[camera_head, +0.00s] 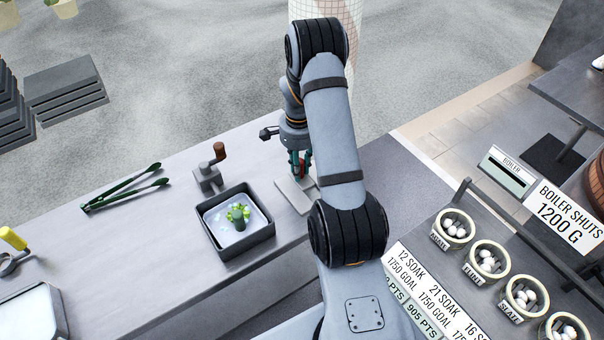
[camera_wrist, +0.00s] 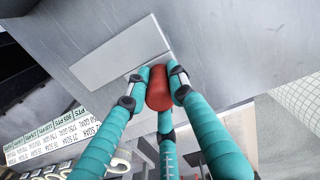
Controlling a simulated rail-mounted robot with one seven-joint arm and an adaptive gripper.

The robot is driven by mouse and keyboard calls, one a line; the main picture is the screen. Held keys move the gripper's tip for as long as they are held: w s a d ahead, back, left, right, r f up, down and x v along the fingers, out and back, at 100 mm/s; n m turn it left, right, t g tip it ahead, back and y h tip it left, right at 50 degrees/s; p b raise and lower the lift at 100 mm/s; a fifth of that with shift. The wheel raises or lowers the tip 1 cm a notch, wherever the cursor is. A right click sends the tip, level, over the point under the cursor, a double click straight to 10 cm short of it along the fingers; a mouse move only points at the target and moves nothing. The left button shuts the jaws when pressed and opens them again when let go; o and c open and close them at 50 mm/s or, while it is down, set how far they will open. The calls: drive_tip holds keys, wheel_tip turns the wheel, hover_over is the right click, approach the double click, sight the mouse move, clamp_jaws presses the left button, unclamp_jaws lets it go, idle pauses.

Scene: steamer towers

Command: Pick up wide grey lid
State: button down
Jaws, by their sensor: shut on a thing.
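The wide grey lid (camera_head: 295,196) shows as a flat, pale grey plate on the long grey counter, partly hidden by my arm. In the wrist view the flat plate (camera_wrist: 115,58) lies beyond the fingertips. My gripper (camera_head: 301,168) points down over it. The join between knob and plate is hidden. I cannot tell whether the plate is clear of the counter.
A dark square tray (camera_head: 240,249) with green pieces stands left of the lid. A grey block with a brown-knobbed handle (camera_head: 208,177) and green tongs (camera_head: 125,188) lie farther left. Steamer baskets (camera_head: 487,258) and sign boards (camera_head: 432,285) stand to the right.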

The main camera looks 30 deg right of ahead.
drive_tip(key=shift+w+r, duration=0.1)
drive_tip(key=shift+r, duration=0.45)
wheel_tip(320, 180, up, 3)
drive_tip(key=shift+f+b, duration=0.1)
drive_tip(key=shift+b, duration=0.55)
drive_tip(key=s+d+r+b, duration=0.2)
drive_tip(key=s+d+r, duration=0.5)
drive_tip(key=d, duration=0.2)
drive_tip(key=shift+s, duration=0.4)
drive_tip(key=c, duration=2.1)
unclamp_jaws()
drive_tip(key=c, duration=0.4)
clamp_jaws()
